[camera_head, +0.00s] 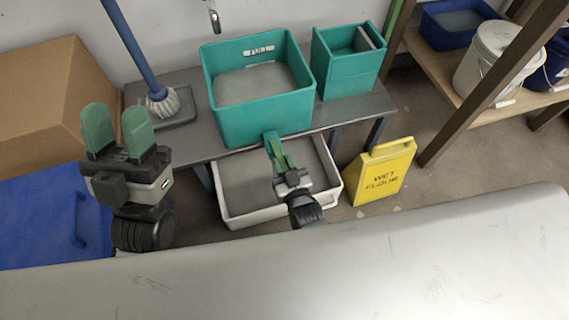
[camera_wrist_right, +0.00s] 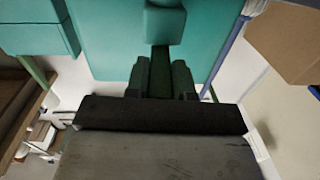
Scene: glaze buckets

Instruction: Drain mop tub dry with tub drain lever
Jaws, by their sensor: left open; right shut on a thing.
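The teal mop tub (camera_head: 213,80) stands on a grey bench and has a label inside its back wall. A grey surface, which looks like liquid, shows inside it. My right gripper (camera_head: 277,152) is at the tub's front wall, shut on a small teal part that looks like the tub drain lever (camera_head: 269,136). In the right wrist view the lever (camera_wrist_right: 165,22) sticks out from the teal wall at the fingertips (camera_wrist_right: 160,72); the fingers hide part of it. My left gripper (camera_head: 117,122) is open and empty, away at the left.
A pale tray (camera_head: 232,221) with a grey surface inside sits on the floor below. A smaller teal bin (camera_head: 345,78) stands beside the tub. A mop (camera_head: 135,45) leans left. A yellow wet-floor sign (camera_head: 384,172), cardboard box (camera_head: 45,95) and shelf with buckets (camera_head: 487,55) flank the bench.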

